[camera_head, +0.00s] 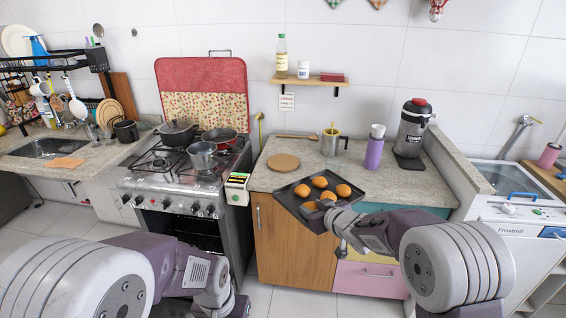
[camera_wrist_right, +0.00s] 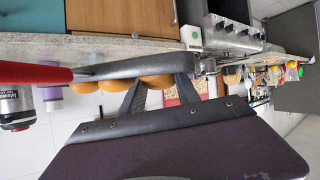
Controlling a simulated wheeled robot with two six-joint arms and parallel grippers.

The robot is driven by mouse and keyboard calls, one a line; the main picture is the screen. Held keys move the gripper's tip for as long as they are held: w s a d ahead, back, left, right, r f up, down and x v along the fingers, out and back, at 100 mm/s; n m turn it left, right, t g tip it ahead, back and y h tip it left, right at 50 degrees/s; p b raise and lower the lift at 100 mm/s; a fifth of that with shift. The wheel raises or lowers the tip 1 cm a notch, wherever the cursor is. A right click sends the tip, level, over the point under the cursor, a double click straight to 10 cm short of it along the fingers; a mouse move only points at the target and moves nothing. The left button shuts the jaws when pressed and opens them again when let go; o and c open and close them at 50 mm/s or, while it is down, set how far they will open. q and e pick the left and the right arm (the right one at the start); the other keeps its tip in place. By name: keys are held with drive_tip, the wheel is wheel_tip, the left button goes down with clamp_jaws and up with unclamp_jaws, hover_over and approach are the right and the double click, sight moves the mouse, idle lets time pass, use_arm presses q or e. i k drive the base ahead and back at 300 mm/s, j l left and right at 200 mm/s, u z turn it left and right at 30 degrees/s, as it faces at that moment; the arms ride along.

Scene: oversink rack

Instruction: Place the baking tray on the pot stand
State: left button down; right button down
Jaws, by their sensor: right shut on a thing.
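The dark baking tray (camera_head: 300,205) carries several orange-brown buns. It is over the front edge of the counter, tilted in the head view; whether it touches the counter I cannot tell. My right gripper (camera_head: 329,204) is shut on its near rim. In the right wrist view the tray (camera_wrist_right: 110,67) shows edge-on, with the gripper's fingers (camera_wrist_right: 160,90) at its rim and buns behind. The pot stand, a round tan disc (camera_head: 283,162), lies flat and bare on the counter, just behind and left of the tray. My left arm shows at lower left, but its gripper is out of view.
The stove (camera_head: 180,180) with several pots is left, across a gap.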

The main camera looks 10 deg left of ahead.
sight(281, 164)
drive_tip(key=i+j, duration=1.1)
drive_tip(key=i, duration=0.2)
